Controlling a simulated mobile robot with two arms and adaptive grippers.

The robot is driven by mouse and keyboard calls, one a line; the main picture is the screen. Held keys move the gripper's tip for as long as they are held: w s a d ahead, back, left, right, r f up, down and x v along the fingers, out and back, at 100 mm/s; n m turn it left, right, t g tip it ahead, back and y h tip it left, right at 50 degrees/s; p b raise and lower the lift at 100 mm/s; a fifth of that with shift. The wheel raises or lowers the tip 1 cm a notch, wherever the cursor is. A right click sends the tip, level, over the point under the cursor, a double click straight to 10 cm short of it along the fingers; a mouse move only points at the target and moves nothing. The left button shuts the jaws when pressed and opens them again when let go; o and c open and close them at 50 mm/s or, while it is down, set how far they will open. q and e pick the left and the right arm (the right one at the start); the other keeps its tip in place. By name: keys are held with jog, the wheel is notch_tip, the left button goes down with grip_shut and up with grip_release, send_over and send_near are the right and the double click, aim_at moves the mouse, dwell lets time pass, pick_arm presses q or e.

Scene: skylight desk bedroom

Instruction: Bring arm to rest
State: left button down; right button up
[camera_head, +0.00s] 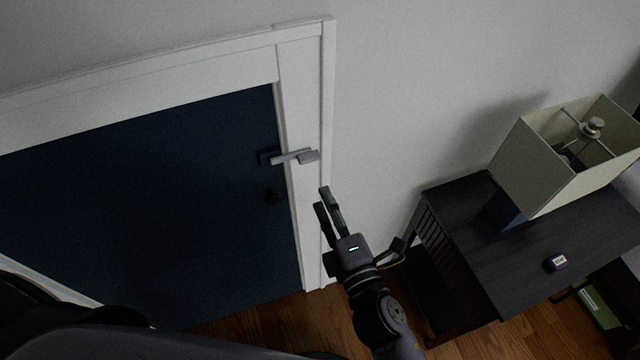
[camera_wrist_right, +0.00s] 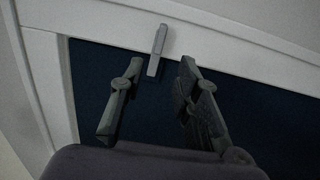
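My right gripper (camera_head: 322,197) is raised in front of the white door frame, below and a little right of the silver door handle (camera_head: 292,157). In the right wrist view its two dark fingers (camera_wrist_right: 161,62) stand apart with nothing between them. The handle (camera_wrist_right: 157,50) shows beyond the fingertips there, and no contact is visible. The dark blue door (camera_head: 150,215) appears closed in its frame. My left gripper does not show in either view.
A green-and-white item (camera_head: 600,307) lies lower at the right. A pale wall (camera_head: 420,90) is behind; wooden floor (camera_head: 250,318) shows below the door.

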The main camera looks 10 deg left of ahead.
jog(key=shift+s+d, duration=0.3)
jog(key=shift+s, duration=0.15)
jog(key=s+d+f+m+g+h+b, duration=0.1)
jog(key=d+f+m+g+h, duration=0.2)
jog(key=f, duration=0.9)
jog(key=s+d+f+m+g+h, duration=0.15)
jog(key=d+f+m, duration=0.35)
jog(key=f, duration=0.6)
jog(key=s+d+f+m+g+h+b, duration=0.15)
jog(key=d+f, duration=0.35)
jog(key=f, duration=0.7)
jog(key=s+d+f+m+g+h, duration=0.25)
jog(key=s+d+f+m, duration=0.35)
jog(key=s+d+f, duration=0.45)
jog(key=s+d+f+m+g, duration=0.2)
jog(key=s+f, duration=0.3)
jog(key=s, duration=0.4)
jog(key=s+d+f+m+g+h+b, duration=0.1)
jog(key=s+d+f+m+g, duration=0.2)
jog(key=s, duration=0.6)
notch_tip(320, 180, down, 4)
jog(key=shift+d+r+m, duration=0.2)
jog(key=shift+d+m, duration=0.7)
jog(key=shift+m, duration=0.15)
jog(key=shift+g+h, duration=0.25)
